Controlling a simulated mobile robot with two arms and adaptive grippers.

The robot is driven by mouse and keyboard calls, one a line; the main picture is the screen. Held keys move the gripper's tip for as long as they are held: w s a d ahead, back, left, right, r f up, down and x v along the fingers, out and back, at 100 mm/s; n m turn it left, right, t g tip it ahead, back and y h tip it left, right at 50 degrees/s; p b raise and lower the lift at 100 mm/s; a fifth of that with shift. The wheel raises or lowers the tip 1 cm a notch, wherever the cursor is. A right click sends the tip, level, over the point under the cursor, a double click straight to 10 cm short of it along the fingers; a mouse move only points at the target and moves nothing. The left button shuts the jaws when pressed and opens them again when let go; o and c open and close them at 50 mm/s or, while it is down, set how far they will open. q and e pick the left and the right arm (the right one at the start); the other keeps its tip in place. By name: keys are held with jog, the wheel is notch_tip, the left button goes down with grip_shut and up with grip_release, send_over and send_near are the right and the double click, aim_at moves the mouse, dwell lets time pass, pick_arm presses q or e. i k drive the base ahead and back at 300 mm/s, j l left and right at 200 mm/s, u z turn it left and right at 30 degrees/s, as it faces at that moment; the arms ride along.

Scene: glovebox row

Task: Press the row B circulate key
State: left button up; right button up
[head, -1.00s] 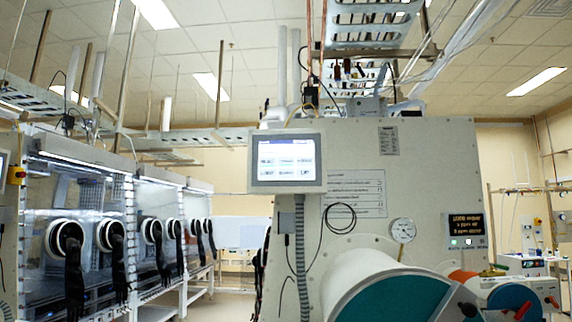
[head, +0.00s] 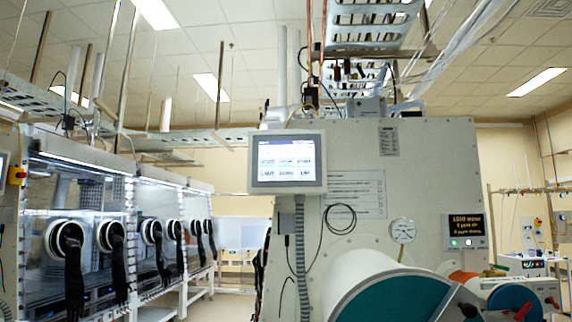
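A touch panel (head: 286,162) with a lit white screen is mounted on the left side of a large grey cabinet (head: 420,185) in the head view. Its screen shows two rows of small keys under a dark header bar. The lettering is too small to read, so I cannot tell which key is circulate. Neither of my grippers is in view.
A row of gloveboxes (head: 100,175) with black gloves runs along the left. A large cylinder with a teal door (head: 400,298) juts from the cabinet at front right. A dial gauge (head: 402,230) and a dark display (head: 466,230) are above it. A strip of floor (head: 228,306) is clear.

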aim_at(284, 162)
jog(key=i+l+u, duration=0.1)
jog(key=i+u, duration=0.3)
jog(key=i, duration=1.8)
